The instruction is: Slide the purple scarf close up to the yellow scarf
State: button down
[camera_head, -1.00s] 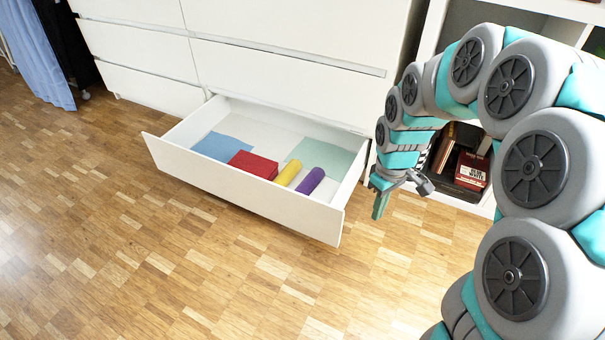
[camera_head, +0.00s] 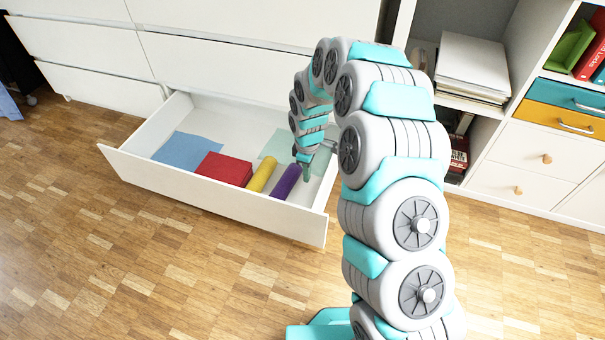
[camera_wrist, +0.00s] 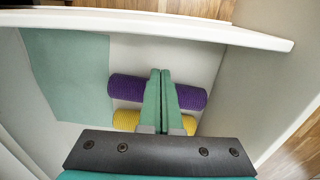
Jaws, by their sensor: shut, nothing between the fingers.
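The purple scarf (camera_head: 286,182) is a rolled bundle in the open white drawer (camera_head: 228,203). The yellow scarf (camera_head: 261,175), also rolled, lies just to its left, roughly parallel, with a narrow gap. My gripper (camera_head: 306,172) is shut and empty, pointing down into the drawer beside the right side of the purple scarf. In the wrist view the shut fingertips (camera_wrist: 160,74) cross over the middle of the purple scarf (camera_wrist: 191,97) and reach past its far edge. The yellow scarf (camera_wrist: 126,120) is partly hidden by the gripper. I cannot tell whether the fingers touch the purple scarf.
A red folded cloth (camera_head: 223,169) lies left of the yellow scarf, and a blue cloth (camera_head: 188,150) is farther left. A pale green cloth (camera_wrist: 70,75) lies flat at the back. The drawer's right wall (camera_wrist: 150,27) stands close to my fingers. A shelf (camera_head: 487,150) stands to the right.

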aim_at(288, 185)
notch_tip(288, 185, down, 8)
jog(key=shift+s+f+b, duration=0.1)
jog(key=shift+s+b, duration=0.05)
jog(key=shift+b, duration=0.35)
jog(key=a, duration=0.1)
jog(key=w+a, duration=0.1)
jog(key=a, duration=0.1)
jog(key=shift+w+f, duration=0.15)
jog(key=shift+f, duration=0.05)
jog(key=shift+w+a+b, duration=0.1)
jog(key=shift+a+b, duration=0.2)
jog(key=shift+a, duration=0.05)
jog(key=shift+w+a, duration=0.25)
jog(key=shift+a, duration=0.35)
jog(key=shift+w+a, duration=0.2)
jog(key=shift+a, duration=0.4)
